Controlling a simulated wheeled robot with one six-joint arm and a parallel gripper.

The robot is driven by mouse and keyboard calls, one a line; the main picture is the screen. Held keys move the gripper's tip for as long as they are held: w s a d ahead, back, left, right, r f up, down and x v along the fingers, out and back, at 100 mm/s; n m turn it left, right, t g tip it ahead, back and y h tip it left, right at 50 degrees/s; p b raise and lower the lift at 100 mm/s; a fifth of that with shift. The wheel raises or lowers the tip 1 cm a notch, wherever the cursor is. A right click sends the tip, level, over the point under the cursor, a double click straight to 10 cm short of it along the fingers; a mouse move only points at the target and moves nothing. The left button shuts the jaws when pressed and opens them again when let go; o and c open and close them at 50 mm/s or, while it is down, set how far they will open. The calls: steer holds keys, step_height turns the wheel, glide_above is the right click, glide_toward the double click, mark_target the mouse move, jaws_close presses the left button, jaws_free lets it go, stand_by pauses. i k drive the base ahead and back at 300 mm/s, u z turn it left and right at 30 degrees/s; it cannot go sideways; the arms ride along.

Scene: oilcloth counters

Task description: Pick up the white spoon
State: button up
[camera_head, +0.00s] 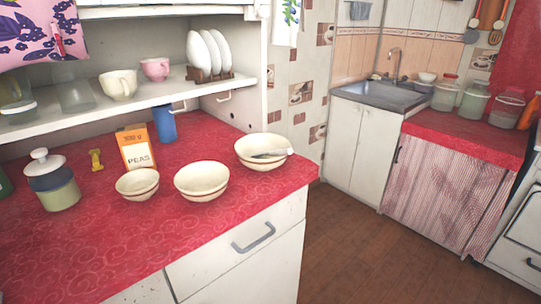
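A spoon-like utensil (270,155) rests in the rightmost cream bowl (262,164) on the red counter. It looks greyish along its length, with a pale tip over the bowl's right rim. Its lower part is hidden inside the bowl, and it is too small to tell for sure that it is the white spoon. No other spoon shows on the counter. My gripper is not in view.
Two more cream bowls (201,193) (137,194), a PEAS box (137,149), a blue cup (164,124) and a lidded jar (52,180) stand on the red counter (120,240). A shelf (130,103) with cups overhangs its back. The counter's front is clear.

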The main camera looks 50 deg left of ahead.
mark_target(285, 151)
steer(key=i, duration=1.2)
steer(key=u, duration=1.6)
